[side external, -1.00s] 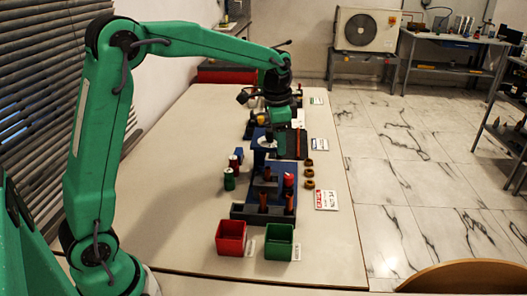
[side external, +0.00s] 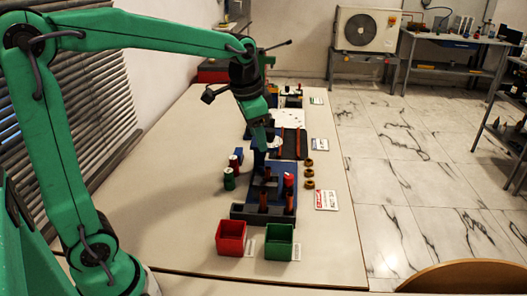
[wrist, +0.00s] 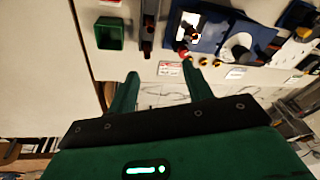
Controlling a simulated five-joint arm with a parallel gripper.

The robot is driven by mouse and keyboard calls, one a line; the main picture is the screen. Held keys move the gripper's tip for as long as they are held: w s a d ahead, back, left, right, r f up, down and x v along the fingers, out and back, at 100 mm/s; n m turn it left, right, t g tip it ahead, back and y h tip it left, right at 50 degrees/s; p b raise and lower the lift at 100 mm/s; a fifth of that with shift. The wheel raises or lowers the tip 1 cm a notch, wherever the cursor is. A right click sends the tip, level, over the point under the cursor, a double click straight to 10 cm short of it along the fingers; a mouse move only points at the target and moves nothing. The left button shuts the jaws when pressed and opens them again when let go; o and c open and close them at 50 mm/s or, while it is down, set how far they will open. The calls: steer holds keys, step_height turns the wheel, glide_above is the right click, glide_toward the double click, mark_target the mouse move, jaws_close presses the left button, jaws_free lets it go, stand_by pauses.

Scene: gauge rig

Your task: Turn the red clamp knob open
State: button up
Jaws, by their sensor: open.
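A red-topped post (side external: 289,180), which looks like the clamp knob, stands at the right of the blue fixture (side external: 264,186). A red part, likely the same knob, also shows in the wrist view (wrist: 183,34) at the fixture's near edge. I cannot tell its turn angle. My gripper (side external: 264,147) points down, tilted, behind the fixture and apart from the red-topped post. In the wrist view my gripper (wrist: 160,69) has its two fingers spread, with nothing between them. The fingertips lie lower in that picture than the red part.
A red bin (side external: 231,238) and a green bin (side external: 279,242) stand in front of the fixture. Several small cans (side external: 230,179) are to its left. The table's left side is clear.

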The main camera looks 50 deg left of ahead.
steer(key=s+d+r+n+t, duration=0.1)
steer(key=s+n, duration=0.1)
steer(key=s, duration=0.6)
steer(key=shift+s+r, duration=0.15)
steer(key=shift+s, duration=0.25)
stand_by(0.4)
steer(key=shift+w+a+f+g, duration=0.65)
steer(key=shift+w+f, duration=1.45)
steer(key=shift+w, duration=1.7)
steer(key=shift+w+a+f+g, duration=0.6)
steer(key=shift+w+f, duration=1.55)
steer(key=shift+w, duration=1.65)
steer(key=shift+w+a+f+g, duration=0.65)
steer(key=shift+w+f, duration=1.45)
steer(key=shift+w, duration=1.7)
